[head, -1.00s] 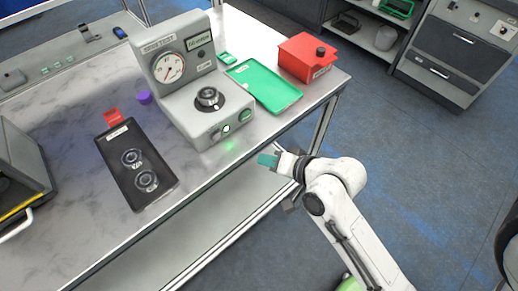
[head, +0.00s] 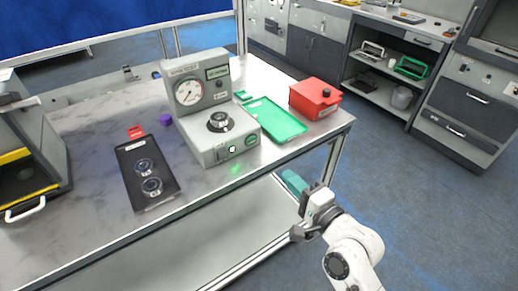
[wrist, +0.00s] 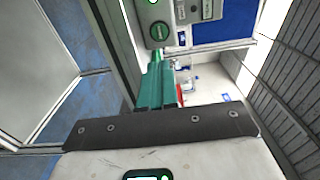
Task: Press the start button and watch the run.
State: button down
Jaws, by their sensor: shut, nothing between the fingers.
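The grey test machine (head: 208,140) stands on the table with a dial gauge (head: 190,92), a green-lit display (head: 217,73) and a black round fixture (head: 220,121) on top. Its front face carries a green button (head: 251,139) and a white round one (head: 232,149). My gripper (head: 291,180) has teal fingers, shut and empty, in front of the table edge, apart from the machine in the head view. The fingers (wrist: 157,82) point at that button.
A black tray (head: 165,196) with two round parts lies left of the machine. A green tray (head: 280,125) and a red box (head: 315,97) are at its right. A purple cap (head: 166,119) and a red piece (head: 135,131) lie behind the black tray. Open floor (head: 420,220) lies right.

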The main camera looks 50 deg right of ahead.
aim_at(253, 142)
jog(key=p+x, duration=0.3)
jog(key=x, duration=1.1)
